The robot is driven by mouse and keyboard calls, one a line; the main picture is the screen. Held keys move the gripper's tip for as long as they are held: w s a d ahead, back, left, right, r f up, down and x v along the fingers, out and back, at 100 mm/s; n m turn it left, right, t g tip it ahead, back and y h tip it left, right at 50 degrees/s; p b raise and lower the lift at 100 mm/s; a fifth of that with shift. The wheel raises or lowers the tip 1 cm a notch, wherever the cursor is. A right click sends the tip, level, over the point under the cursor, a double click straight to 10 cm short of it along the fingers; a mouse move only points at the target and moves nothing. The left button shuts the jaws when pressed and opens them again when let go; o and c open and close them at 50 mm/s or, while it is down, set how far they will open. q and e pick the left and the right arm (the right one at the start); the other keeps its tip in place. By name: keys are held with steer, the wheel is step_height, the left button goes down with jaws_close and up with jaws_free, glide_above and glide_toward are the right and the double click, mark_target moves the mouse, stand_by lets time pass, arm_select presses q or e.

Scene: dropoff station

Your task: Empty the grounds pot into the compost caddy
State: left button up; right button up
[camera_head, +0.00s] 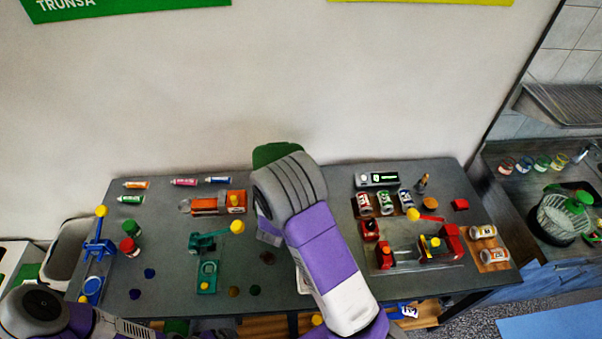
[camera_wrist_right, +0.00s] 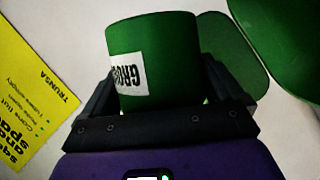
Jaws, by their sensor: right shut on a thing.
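In the right wrist view a green pot (camera_wrist_right: 150,50) with a white label reading "GRO", printed upside down in this view, sits between the dark fingers of my right gripper (camera_wrist_right: 162,88). The gripper is shut on it. In the head view my right arm reaches over the middle of the table, and a green surface (camera_head: 277,153) shows past its wrist; the fingers are hidden there. A larger green rounded piece (camera_wrist_right: 272,45) lies beside the pot in the wrist view; I cannot tell what it is. I cannot identify the compost caddy for sure. My left gripper is out of view.
The grey table (camera_head: 330,188) carries several tubes, cans and small coloured devices on both sides of my arm. A pale open bin (camera_head: 68,250) stands off its left end. A sink with a dish rack (camera_head: 563,215) is at right. The wall stands close behind the table.

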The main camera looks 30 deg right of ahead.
steer(key=n, duration=0.2)
steer(key=w+a+n+h, duration=0.1)
steer(key=a+n+h, duration=0.1)
steer(key=n, duration=0.1)
steer(key=shift+w+a+f+n+t, duration=0.15)
steer(key=shift+f+n+t, duration=0.15)
steer(key=shift+t, duration=0.1)
steer(key=a+n, duration=0.1)
steer(key=n, duration=0.1)
steer(key=w+a+n+t, duration=0.1)
steer(key=n, duration=0.1)
steer(key=a+n+t+h, duration=0.1)
steer(key=n, duration=0.1)
steer(key=shift+w+f+n, duration=0.25)
steer(key=shift+w+n, duration=0.05)
steer(key=shift+w, duration=0.1)
